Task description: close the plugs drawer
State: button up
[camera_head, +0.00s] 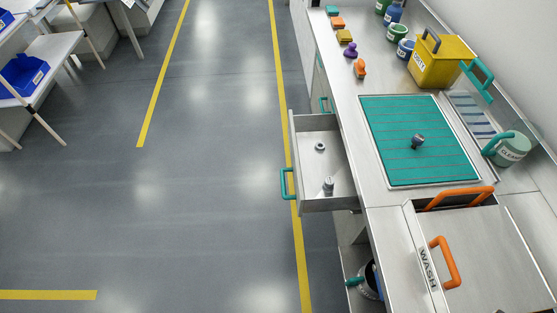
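One drawer (321,177) is pulled out from the front of the metal workbench, towards the left. It has a teal handle (285,184) on its front panel. Inside the drawer lie a small grey ring-like part (320,147) and an upright metal fitting (328,185). I cannot read a label on the drawer. My gripper does not show in this view, and nothing touches the handle.
The bench top holds a teal mat (415,125) with a small dark part (417,142), a yellow box (438,62), several cans and coloured pieces. A lid marked WASH (490,245) has an orange handle (444,262). The grey floor left of the drawer is clear.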

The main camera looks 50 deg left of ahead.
aim_at(318, 151)
jog(key=j+u, duration=0.7)
jog(key=u, duration=0.25)
jog(key=j+u, duration=0.45)
jog(key=i+l+u, duration=0.5)
jog(key=i+l, duration=0.15)
